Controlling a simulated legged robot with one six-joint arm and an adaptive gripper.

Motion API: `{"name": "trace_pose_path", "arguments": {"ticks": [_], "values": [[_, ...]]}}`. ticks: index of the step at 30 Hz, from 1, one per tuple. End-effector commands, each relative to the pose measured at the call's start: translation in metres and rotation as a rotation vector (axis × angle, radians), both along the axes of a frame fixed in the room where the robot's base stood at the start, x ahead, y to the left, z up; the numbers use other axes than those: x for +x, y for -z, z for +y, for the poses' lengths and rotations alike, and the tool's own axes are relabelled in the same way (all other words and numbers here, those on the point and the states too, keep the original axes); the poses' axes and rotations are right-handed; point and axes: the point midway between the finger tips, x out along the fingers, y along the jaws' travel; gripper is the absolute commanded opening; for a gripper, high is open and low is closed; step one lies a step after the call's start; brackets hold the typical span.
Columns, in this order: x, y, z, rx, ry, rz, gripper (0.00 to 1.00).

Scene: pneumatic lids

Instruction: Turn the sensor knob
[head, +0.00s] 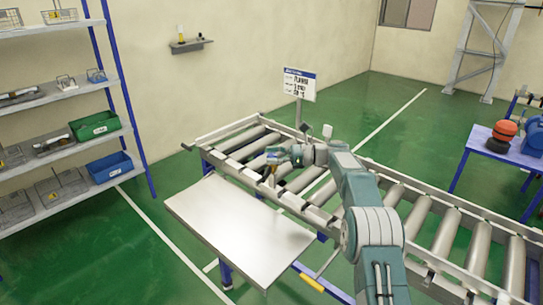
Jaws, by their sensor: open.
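My gripper (271,160) is open at the end of my teal-grey arm, over the left end of the roller conveyor (440,215). A small blue part and a thin yellow-orange part show at the gripper, too small to tell apart from it. A small dark piece and a small light-grey box (327,131) stand at the conveyor's far rail, to the right of the gripper. I cannot make out the sensor knob for certain. My gripper and wrist hide part of the conveyor rail and rollers.
A bare white tabletop (240,228) adjoins the conveyor's near left side. A sign on a post (299,84) stands behind the conveyor. A shelf rack (60,95) with baskets and bins is at left. A blue table (495,155) with red and blue items is at right.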

Motion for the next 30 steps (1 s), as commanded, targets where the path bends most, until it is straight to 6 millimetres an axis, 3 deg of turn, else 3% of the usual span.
{"name": "trace_pose_path", "arguments": {"ticks": [5,18,24,30], "values": [[0.002,0.001,-0.014,0.000,0.002,0.000,0.75],[0.011,0.002,-0.099,-0.001,0.002,-0.001,0.75],[0.012,0.001,-0.115,-0.001,0.001,0.000,0.75],[0.012,0.001,-0.119,-0.001,0.000,0.001,0.75]]}}
